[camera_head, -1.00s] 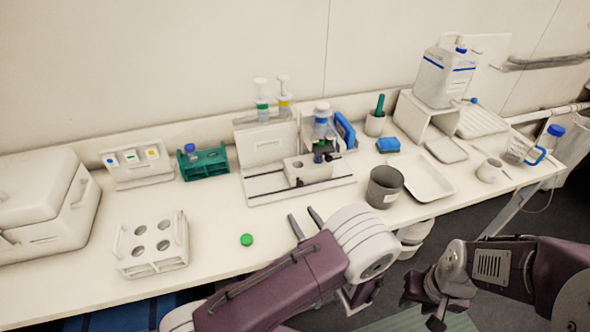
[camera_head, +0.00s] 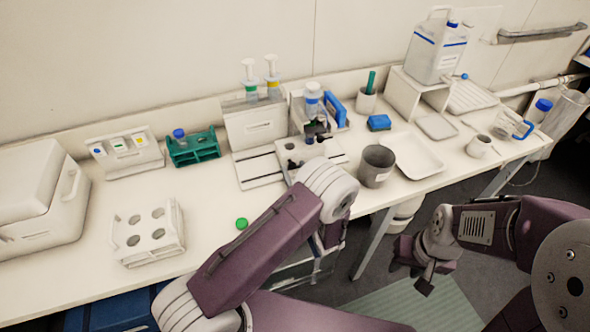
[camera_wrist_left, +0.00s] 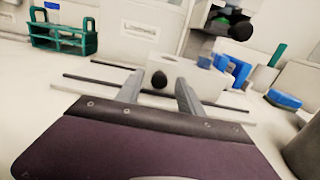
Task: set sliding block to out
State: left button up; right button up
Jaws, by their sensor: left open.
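The sliding block is a white block (camera_wrist_left: 205,80) with a black knob (camera_wrist_left: 159,81) on its front, sitting on a base with dark rails (camera_head: 257,167). In the head view the block (camera_head: 331,150) is partly hidden by my left wrist. My left gripper (camera_wrist_left: 158,90) is open in the left wrist view, its two fingers reaching toward the block with the knob between them in the picture. I cannot tell whether they touch it. In the head view its fingertips are mostly hidden. My right gripper (camera_head: 428,278) hangs off the table's front edge, low at the right.
A bottle stand (camera_head: 311,104) rises behind the block. A grey cup (camera_head: 376,166) and a white tray (camera_head: 414,155) stand close on the right. A green cap (camera_head: 242,223) and a white rack (camera_head: 147,235) lie left. A teal rack (camera_head: 194,148) stands behind on the left.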

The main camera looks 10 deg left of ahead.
pick_arm(q)
grip_shut()
dwell(1.4)
